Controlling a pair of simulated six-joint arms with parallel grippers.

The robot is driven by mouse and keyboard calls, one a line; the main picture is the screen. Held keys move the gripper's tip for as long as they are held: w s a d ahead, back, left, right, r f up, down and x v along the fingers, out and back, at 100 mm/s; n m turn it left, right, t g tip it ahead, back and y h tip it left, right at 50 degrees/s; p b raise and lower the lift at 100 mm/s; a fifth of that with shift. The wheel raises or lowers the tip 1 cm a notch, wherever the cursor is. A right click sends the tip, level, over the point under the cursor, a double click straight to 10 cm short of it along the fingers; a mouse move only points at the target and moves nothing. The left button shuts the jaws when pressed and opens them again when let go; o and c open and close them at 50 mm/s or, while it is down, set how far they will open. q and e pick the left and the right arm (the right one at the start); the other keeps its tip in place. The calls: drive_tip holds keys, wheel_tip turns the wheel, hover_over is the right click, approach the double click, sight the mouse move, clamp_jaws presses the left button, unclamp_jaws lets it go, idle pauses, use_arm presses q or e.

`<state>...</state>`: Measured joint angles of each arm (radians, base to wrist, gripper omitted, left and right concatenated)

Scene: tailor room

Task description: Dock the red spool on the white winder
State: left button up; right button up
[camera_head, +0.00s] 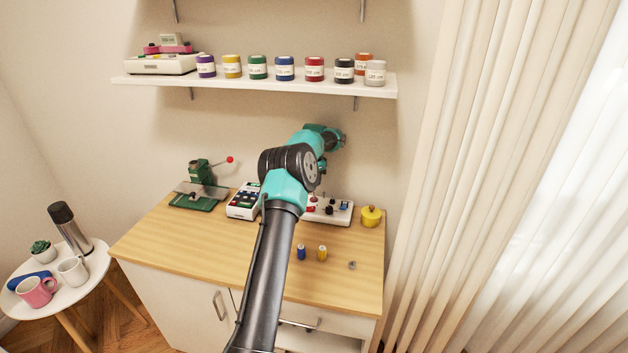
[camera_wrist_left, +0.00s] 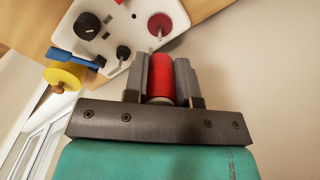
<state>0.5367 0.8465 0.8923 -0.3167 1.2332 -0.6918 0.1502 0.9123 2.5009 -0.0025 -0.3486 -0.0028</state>
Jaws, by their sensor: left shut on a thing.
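The red spool (camera_wrist_left: 166,76) is held between the two fingers of my left gripper (camera_wrist_left: 164,80) in the left wrist view. The white winder (camera_wrist_left: 118,55) lies just beyond it, with a dark knob, a blue lever and a round red part (camera_wrist_left: 160,24). A thin pin shows between the spool's far end and that red part; I cannot tell whether they touch. In the head view my left arm crosses the cabinet and partly covers the winder (camera_head: 341,216). The left fingers and the spool are hidden there. My right gripper is in neither view.
A blue spool (camera_head: 301,253), a yellow spool (camera_head: 322,253) and a small grey item (camera_head: 352,265) stand on the wooden top (camera_head: 200,248). A control box (camera_head: 244,200) and green press (camera_head: 198,190) are left. A shelf (camera_head: 270,82) hangs above.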

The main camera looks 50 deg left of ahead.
use_arm(q)
drive_tip(key=shift+f, duration=0.15)
drive_tip(key=shift+f, duration=2.7)
drive_tip(key=shift+f, duration=0.55)
drive_tip(key=o, duration=0.6)
drive_tip(key=shift+r, duration=5.45)
